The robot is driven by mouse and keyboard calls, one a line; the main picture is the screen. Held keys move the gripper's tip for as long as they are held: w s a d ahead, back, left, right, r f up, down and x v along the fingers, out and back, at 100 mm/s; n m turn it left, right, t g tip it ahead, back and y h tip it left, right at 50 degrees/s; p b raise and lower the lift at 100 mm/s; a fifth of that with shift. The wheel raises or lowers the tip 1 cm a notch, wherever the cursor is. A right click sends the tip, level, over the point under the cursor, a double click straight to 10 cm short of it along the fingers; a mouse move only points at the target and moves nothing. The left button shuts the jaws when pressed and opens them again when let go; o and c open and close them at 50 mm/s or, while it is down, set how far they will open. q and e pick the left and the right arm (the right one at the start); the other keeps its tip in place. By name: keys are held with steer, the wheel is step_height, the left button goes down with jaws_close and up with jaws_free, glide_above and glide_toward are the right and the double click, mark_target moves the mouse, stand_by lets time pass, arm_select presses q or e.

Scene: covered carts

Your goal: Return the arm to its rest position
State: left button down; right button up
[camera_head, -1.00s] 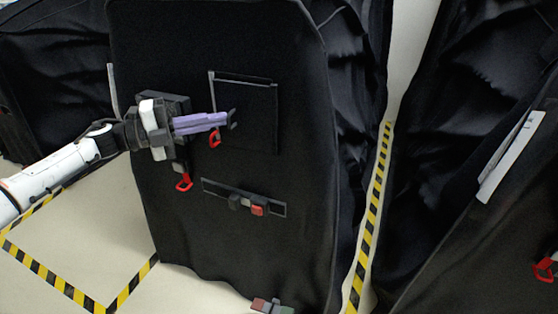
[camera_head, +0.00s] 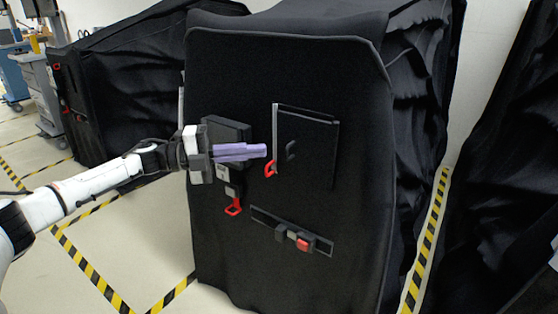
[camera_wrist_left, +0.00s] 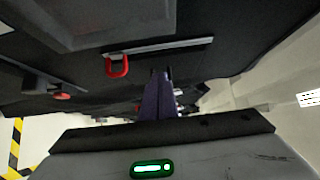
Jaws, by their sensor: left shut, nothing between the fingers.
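My left arm (camera_head: 95,180) comes in from the left in the head view. Its gripper (camera_head: 264,150), with purple fingers, is shut and empty in front of the black covered cart (camera_head: 350,75). The fingers point right, toward a flap pocket (camera_head: 310,140) with a red pull loop (camera_head: 271,169). Whether they touch the cover cannot be told. In the left wrist view the purple fingers (camera_wrist_left: 160,80) are together, and a red loop (camera_wrist_left: 117,66) hangs to their left. My right gripper is not in view.
A strap with a red buckle (camera_head: 303,243) lies low on the cover, and another red loop (camera_head: 233,210) hangs below the gripper. Yellow-black floor tape (camera_head: 428,235) runs right of the cart. Other covered carts stand left (camera_head: 115,85) and right (camera_head: 510,170). Pale floor lies between them.

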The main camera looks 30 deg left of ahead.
arm_select(q)
steer(key=v, duration=0.5)
steer(key=shift+s+a, duration=0.3)
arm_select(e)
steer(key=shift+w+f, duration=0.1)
arm_select(q)
steer(key=s+d+f+n+t+y+p, duration=0.1)
steer(key=s+d+f+n+t+y, duration=0.15)
steer(key=d+f+n, duration=0.6)
steer(key=s+d+f+n+t+y+p, duration=0.1)
steer(key=d+f+n+y, duration=0.3)
steer(key=d+f, duration=0.75)
steer(key=s+d+f+n+g+y+p, duration=0.1)
steer(key=s+d+f+n+g+y, duration=0.1)
steer(key=s+f+n, duration=0.4)
steer(key=s+d+f+n+g+y+p, duration=0.1)
steer(key=s+d+f+n+g, duration=0.4)
steer(key=s, duration=0.8)
step_height(320, 180, down, 4)
steer(key=shift+s+d+r+n+y, duration=0.3)
steer(key=shift+d+n+y, duration=0.35)
steer(key=shift+d+n, duration=0.4)
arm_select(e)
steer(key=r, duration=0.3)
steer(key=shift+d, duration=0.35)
